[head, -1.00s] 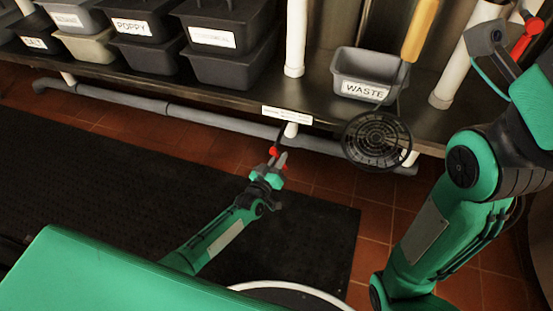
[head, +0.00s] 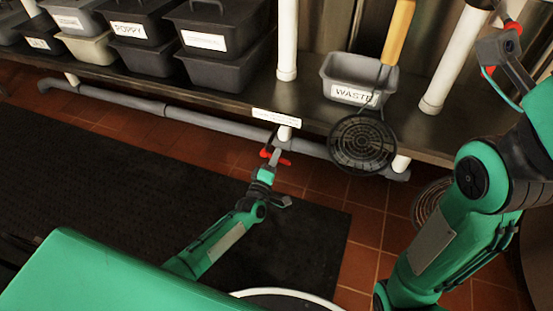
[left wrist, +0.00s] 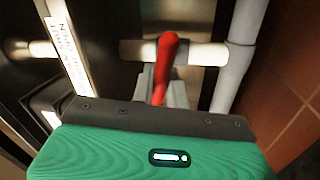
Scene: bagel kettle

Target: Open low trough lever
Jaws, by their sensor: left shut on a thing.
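The red lever (head: 284,161) sits low on the grey pipe, just under the white label on the shelf edge. It also shows in the left wrist view as an upright red handle (left wrist: 166,62). My left gripper (head: 274,158) reaches up to the lever from below and is shut on it. In the left wrist view, the grey fingers (left wrist: 178,92) stand around the lower part of the handle, and my green gripper body hides what lies below. My right arm stands at the right of the head view; its gripper is not clear.
The grey pipe (head: 205,124) runs under the steel shelf. A WASTE tub (head: 352,92) and a yellow-handled strainer (head: 362,145) are at the shelf's right part. Dark lidded bins (head: 225,65) stand left. The black floor mat (head: 120,165) is clear.

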